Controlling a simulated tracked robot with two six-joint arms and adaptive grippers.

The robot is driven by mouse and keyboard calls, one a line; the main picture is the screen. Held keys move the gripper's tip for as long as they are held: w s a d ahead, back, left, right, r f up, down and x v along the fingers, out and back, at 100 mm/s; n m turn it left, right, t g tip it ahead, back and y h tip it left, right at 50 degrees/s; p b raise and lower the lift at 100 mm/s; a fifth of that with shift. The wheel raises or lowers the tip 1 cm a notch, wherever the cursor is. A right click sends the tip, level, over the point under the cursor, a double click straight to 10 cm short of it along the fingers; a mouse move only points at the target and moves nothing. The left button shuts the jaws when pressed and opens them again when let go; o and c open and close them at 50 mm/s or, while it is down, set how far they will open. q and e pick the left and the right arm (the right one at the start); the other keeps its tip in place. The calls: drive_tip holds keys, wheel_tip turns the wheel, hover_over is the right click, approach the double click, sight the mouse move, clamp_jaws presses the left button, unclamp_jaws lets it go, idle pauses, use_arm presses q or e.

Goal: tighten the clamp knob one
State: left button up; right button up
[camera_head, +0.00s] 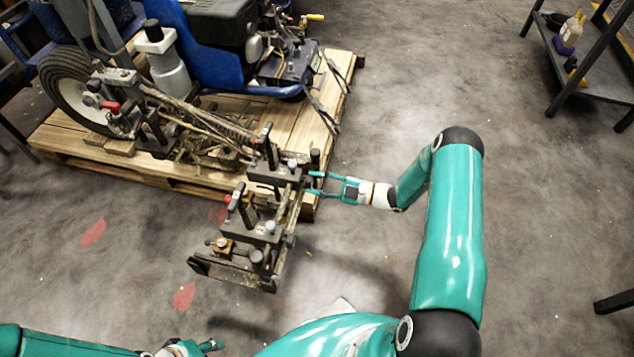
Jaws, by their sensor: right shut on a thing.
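The line striper's dark metal clamp assembly (265,232) juts out past the front right corner of the pallet. It carries several dark knobs and grey bolt heads, and red-tipped clamp handles. My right gripper (314,182) reaches in from the right, its teal fingers at the right side of the upper clamp block (277,174). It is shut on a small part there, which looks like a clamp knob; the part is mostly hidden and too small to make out. A black knob (315,156) stands just behind the fingers. My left gripper (212,346) is low at the bottom edge, away from the clamps.
The striper, with a blue body (205,50) and a wheel (72,90), stands on a wooden pallet (150,178). A dark metal shelf (590,68) with bottles stands at the upper right. The grey floor is open right of my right arm, with red marks at left.

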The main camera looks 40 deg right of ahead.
drive_tip(key=shift+d+f, duration=0.1)
drive_tip(key=shift+f, duration=0.05)
drive_tip(key=o, duration=0.9)
drive_tip(key=shift+c, duration=0.2)
drive_tip(key=v, duration=1.2)
